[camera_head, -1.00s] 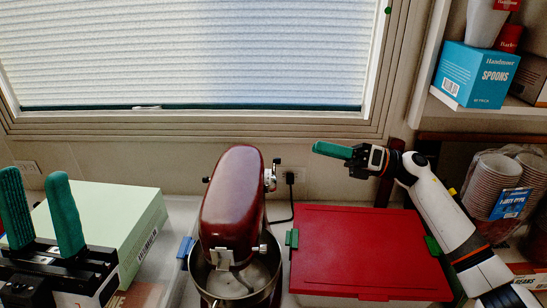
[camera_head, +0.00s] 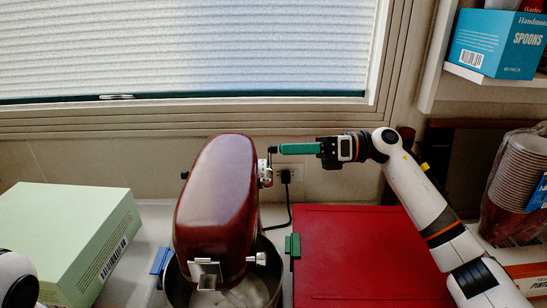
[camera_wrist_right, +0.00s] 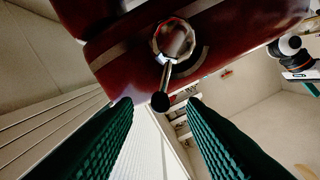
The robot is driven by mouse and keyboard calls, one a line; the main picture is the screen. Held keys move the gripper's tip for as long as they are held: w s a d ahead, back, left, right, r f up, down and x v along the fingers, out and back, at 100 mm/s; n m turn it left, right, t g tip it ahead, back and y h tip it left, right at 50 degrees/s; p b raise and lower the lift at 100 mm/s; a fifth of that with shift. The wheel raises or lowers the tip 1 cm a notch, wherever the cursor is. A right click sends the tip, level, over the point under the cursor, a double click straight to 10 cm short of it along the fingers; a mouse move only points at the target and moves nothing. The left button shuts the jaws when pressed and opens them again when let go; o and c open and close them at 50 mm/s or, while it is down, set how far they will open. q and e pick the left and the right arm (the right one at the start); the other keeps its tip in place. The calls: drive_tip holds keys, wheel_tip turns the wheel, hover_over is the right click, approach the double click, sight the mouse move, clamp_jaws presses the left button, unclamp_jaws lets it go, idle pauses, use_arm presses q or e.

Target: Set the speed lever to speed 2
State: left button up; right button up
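The red stand mixer (camera_head: 217,200) stands on the counter left of the red box. Its speed lever (camera_head: 272,150) is on the right side of the head, with a black knob at its end. In the right wrist view, the lever (camera_wrist_right: 166,78) hangs from a round metal hub, and its black knob is between my fingertips. My right gripper (camera_head: 284,149) reaches in from the right at the lever. In the right wrist view, its green fingers (camera_wrist_right: 160,103) are apart, with gaps beside the knob. Part of my left arm shows at the right edge there; its finger state is unclear.
A red lidded box (camera_head: 370,255) with green clips is right of the mixer. A pale green box (camera_head: 65,235) is at the left. Stacked cups (camera_head: 520,175) and a shelf with a blue spoons box (camera_head: 500,43) are at the right. A window is behind.

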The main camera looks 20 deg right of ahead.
sight(273, 149)
drive_tip(key=shift+b+x, duration=0.55)
drive_tip(key=shift+x, duration=1.65)
drive_tip(key=shift+c, duration=0.4)
clamp_jaws()
